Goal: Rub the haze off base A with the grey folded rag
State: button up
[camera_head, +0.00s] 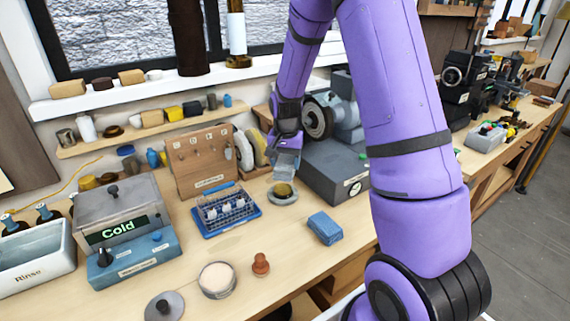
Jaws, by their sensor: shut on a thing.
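My gripper (285,169) points down over the bench, in front of the buffing wheels. It is shut on a small grey piece that looks like the folded rag (287,160); the fingers hide part of it. Just below is a round grey base (283,199) with a dark yellow, brass-like middle, flat on the bench. I cannot read a letter on it, so I cannot tell for sure that it is base A. The rag is at or just above its back edge; whether they touch is unclear.
A blue folded block (325,228) lies to the front right. A blue wire rack (226,211) stands left of the base, and a grey grinder (335,165) close behind it on the right.

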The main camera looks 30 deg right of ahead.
jog(key=s+r, duration=0.5)
jog(key=s, duration=0.1)
dwell(0.7)
jog(key=shift+a, duration=0.1)
dwell(0.4)
